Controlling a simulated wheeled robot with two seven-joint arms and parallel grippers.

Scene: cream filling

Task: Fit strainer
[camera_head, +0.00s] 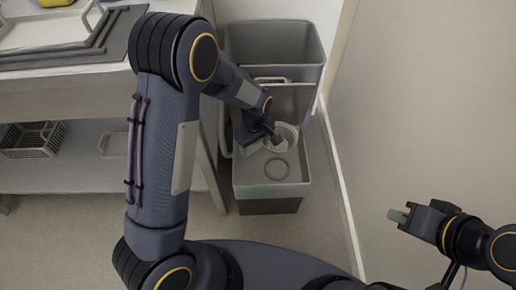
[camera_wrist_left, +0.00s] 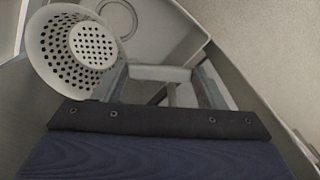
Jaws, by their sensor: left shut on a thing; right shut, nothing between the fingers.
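The strainer (camera_head: 290,132) is a pale round basket with holes. In the head view it is over the grey open basin (camera_head: 272,192), partly hidden by my left gripper (camera_head: 276,139). In the left wrist view the strainer (camera_wrist_left: 60,48) is tilted at the upper left, its perforated bottom showing. My left gripper (camera_wrist_left: 162,88) is shut on the strainer, though the exact grip is hard to make out. A round ring (camera_head: 277,169) shows in the basin floor, in front of the strainer. My right gripper (camera_head: 398,215) is shut and empty, away at the right.
A taller grey bin (camera_head: 275,42) stands behind the basin. A bench (camera_head: 95,93) at the left holds trays on top and a grey basket (camera_head: 35,139) on its lower shelf. A wall (camera_head: 420,90) runs close along the right. Floor is clear in front of the basin.

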